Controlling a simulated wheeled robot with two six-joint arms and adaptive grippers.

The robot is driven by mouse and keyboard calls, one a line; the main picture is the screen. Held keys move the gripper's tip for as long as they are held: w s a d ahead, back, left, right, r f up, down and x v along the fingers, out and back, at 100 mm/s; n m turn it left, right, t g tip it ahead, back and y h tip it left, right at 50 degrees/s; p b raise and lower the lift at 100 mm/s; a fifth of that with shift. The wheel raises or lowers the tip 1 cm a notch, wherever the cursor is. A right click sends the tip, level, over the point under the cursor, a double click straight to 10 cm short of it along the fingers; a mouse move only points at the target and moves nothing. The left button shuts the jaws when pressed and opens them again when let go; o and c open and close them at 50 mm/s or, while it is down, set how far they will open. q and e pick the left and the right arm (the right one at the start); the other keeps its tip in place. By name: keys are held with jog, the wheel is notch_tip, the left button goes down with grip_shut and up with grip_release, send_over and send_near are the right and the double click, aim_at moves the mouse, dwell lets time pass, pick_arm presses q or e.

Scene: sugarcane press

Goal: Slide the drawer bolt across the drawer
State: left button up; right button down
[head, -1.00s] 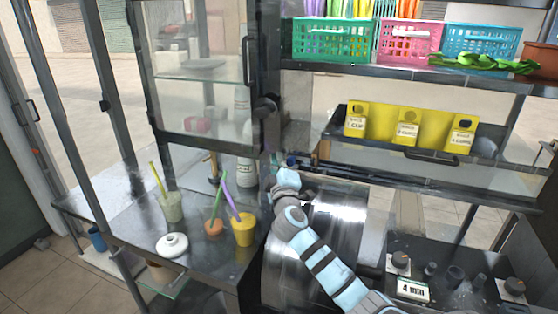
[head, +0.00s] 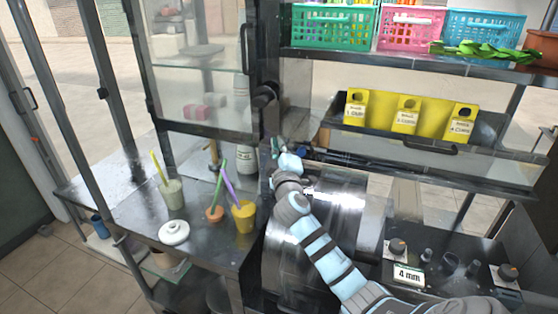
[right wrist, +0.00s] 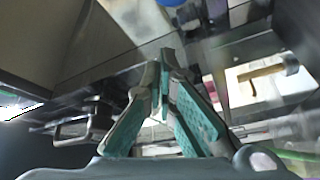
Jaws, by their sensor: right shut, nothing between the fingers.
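The drawer (head: 480,153) is a dark metal tray under the basket shelf, with a dark bar handle (head: 430,148) on its front. It holds a yellow rack (head: 382,112) with labelled cards. I cannot clearly pick out the drawer bolt; a thin dark rod (head: 350,160) runs below the drawer's left part. My right gripper (head: 276,148) is left of the drawer, by the glass cabinet's lower right corner. In the right wrist view its green-padded fingers (right wrist: 163,55) meet at the tips, shut and empty. My left gripper is not in view.
A dark round knob (head: 264,96) projects from the cabinet's right edge, just above my right gripper. A large metal drum (head: 345,215) lies below my arm. Cups with straws (head: 243,217) stand on the left table. Coloured baskets (head: 333,27) line the shelf above.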

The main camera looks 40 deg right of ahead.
jog(key=b+v, duration=0.1)
jog(key=v, duration=0.9)
jog(key=shift+a+r, duration=0.1)
jog(key=shift+w, duration=0.1)
jog(key=shift+w, duration=0.15)
